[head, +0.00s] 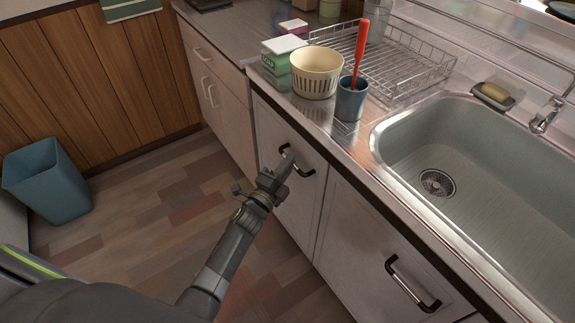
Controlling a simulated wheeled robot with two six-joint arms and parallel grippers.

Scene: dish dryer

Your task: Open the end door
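The white door (308,200) at the left end of the sink cabinet stands closed. It has a dark, bar-shaped handle (306,168) near its top. My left gripper (287,160) is at the left part of this handle and covers some of it. The fingertips overlap the handle in the head view, and I cannot tell whether they are shut on it. My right gripper is not in view.
Another white door (365,255) with a dark handle (412,284) is to the right. A drawer and doors of the neighbouring cabinet (222,110) are to the left. A blue bin (48,180) stands by the wood-panelled wall. The floor (140,235) between is clear.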

